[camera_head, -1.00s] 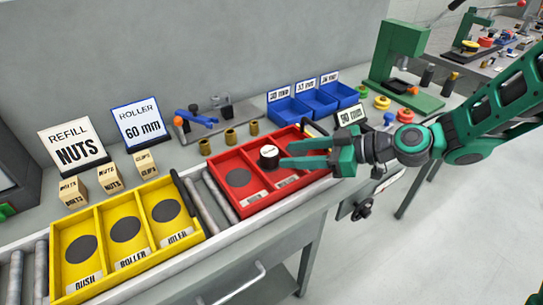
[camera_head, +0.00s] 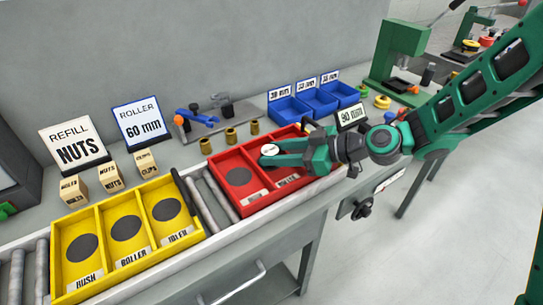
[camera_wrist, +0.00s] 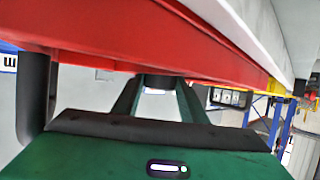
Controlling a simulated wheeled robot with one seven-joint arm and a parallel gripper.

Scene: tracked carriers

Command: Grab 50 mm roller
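The roller (camera_head: 269,150) is a short dark cylinder with a white labelled top, in the red tray (camera_head: 226,157). Its label is too small to read. My gripper (camera_head: 275,155) reaches in from the right, low over the tray, with its green fingers at the roller and partly covering it. In the wrist view the dark and white roller (camera_wrist: 158,82) shows between the two fingertips (camera_wrist: 158,92). The fingers are spread, one on each side; any contact is too small to make out.
A yellow tray (camera_head: 99,248) with three compartments stands at left on the roller track (camera_head: 207,200). Brass bushes (camera_head: 231,136), blue bins (camera_head: 318,101) and a "90 mm" sign (camera_head: 351,117) stand behind. A "ROLLER 60 mm" sign (camera_head: 140,122) is at the back left.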

